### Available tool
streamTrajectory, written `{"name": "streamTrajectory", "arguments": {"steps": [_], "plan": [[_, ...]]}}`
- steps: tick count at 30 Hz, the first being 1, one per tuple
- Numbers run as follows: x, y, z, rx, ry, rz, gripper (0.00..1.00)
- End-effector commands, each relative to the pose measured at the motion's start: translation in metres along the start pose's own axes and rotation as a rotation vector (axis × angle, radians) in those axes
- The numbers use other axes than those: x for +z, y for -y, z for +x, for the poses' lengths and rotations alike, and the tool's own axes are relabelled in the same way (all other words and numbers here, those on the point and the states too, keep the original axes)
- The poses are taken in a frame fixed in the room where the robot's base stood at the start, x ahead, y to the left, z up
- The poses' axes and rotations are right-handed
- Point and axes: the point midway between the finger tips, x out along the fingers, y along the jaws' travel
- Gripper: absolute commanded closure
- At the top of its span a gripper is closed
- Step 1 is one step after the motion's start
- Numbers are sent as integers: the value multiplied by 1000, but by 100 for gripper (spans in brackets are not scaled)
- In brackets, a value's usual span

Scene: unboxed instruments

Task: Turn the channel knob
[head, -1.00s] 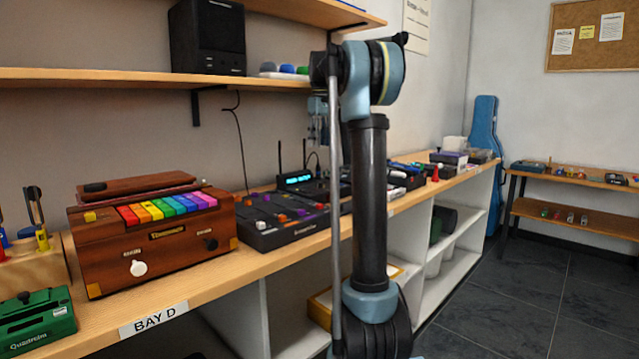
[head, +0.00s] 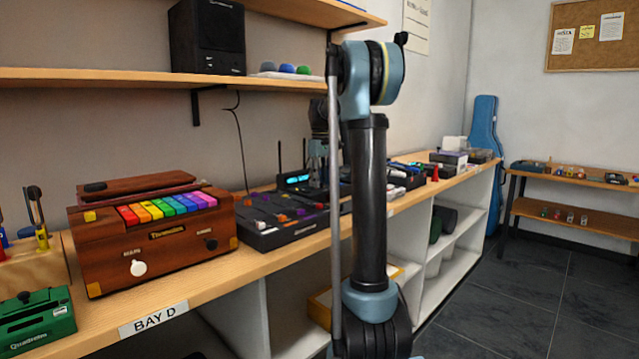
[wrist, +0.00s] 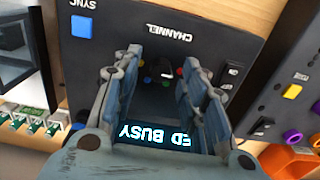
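The dark receiver box (wrist: 215,28) fills the wrist view, with the upside-down label CHANNEL on its panel. The channel knob (wrist: 163,70) is small and dark with a pale mark, ringed by coloured dots. My gripper (wrist: 162,58) is open, with one finger on each side of the knob and visible gaps between. Whether the fingertips are down at the knob's height cannot be told. In the head view my gripper (head: 318,172) is low over the box, whose lit display (head: 296,179) shows; the knob is hidden there.
The lit display (wrist: 155,134) reads part of a word and BUSY, upside down, partly behind my gripper. A blue SYNC button (wrist: 81,27) is on the same panel. A shelf (head: 150,76) hangs above.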

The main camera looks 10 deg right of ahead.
Motion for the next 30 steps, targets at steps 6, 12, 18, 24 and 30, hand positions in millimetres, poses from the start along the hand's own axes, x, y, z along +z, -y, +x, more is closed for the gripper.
{"name": "streamTrajectory", "arguments": {"steps": [6, 12, 18, 24, 30], "plan": [[0, 0, 5, 0, 0, 0, 61], [0, 0, 4, 0, 0, 0, 72], [0, 0, 4, 0, 0, 0, 100], [0, 0, 4, 0, 0, 9, 100], [0, 0, 4, 1, -1, 67, 100]]}}
